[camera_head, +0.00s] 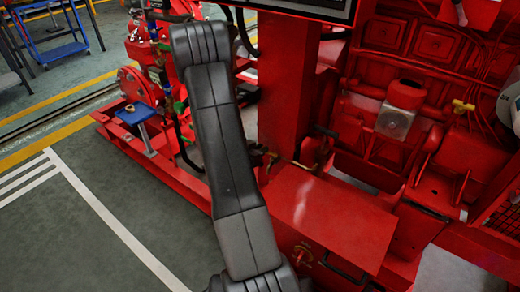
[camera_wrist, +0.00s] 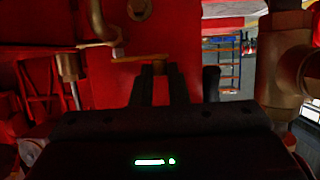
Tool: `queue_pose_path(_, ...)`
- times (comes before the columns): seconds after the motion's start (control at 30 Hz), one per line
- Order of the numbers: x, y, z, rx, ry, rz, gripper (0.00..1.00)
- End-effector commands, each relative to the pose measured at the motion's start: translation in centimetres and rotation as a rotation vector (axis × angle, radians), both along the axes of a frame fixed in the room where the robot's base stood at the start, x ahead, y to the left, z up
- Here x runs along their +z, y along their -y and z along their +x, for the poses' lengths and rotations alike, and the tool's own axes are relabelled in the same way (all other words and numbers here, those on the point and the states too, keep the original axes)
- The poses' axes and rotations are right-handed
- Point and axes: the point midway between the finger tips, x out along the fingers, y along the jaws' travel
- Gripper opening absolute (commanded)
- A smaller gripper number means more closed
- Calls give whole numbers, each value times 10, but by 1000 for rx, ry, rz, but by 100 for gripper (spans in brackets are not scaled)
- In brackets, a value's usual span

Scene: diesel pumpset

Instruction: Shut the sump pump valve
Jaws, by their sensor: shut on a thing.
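My gripper (camera_wrist: 160,72) shows in the wrist view, its two dark fingers pointing away from the camera. It is shut on a brass-coloured piece (camera_wrist: 159,66) between the fingertips, which looks like the end of the sump pump valve's handle. A thin flat brass strip (camera_wrist: 138,58) runs left from the fingertips, and a brass fitting (camera_wrist: 68,66) stands at left. The view is dark, so I cannot tell how far the valve is turned. In the head view small brass fittings (camera_head: 268,160) show beside my arm; I cannot make out the gripper there.
A thick brass pipe (camera_wrist: 285,62) stands close on the right of the gripper in the wrist view. A dark upright post (camera_wrist: 211,84) is nearer. The red pumpset frame (camera_head: 330,220) and engine (camera_head: 410,95) fill the right of the head view. Open floor (camera_head: 80,235) lies left.

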Motion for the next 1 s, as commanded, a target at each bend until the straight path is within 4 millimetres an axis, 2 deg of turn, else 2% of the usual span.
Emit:
queue_pose_path(0.2,6,0,5,-71,1,0,0)
queue_pose_path(0.5,4,2,13,-212,2,1,0)
queue_pose_path(0.9,0,3,13,-234,2,-1,0)
queue_pose_path(0.93,1,3,13,-233,2,-1,18)
queue_pose_path(1.0,0,3,13,-233,1,0,32)
